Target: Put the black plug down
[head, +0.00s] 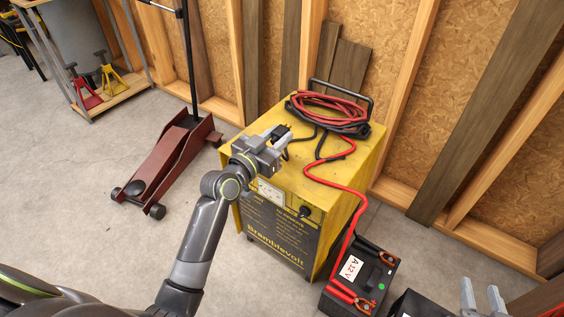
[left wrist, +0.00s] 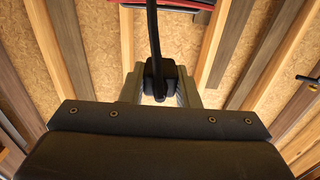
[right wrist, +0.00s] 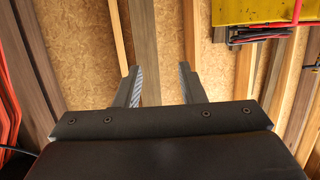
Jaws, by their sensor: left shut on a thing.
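My left gripper (head: 279,139) is shut on the black plug (left wrist: 160,76), at the left side of the yellow charger's (head: 352,165) top. In the left wrist view the plug sits between the fingers, with a black cable running up and away from it. In the head view the plug is small and partly hidden by the fingers. I cannot tell whether it touches the charger's top. My right gripper (right wrist: 159,69) is open and empty. In the head view its fingers (head: 482,296) show at the lower right.
Red and black cables (head: 330,108) lie coiled on the charger's back, by its handle. A red cable runs down the front to a black battery (head: 377,272) on the floor. A maroon floor jack (head: 165,160) stands left. A stud wall is behind.

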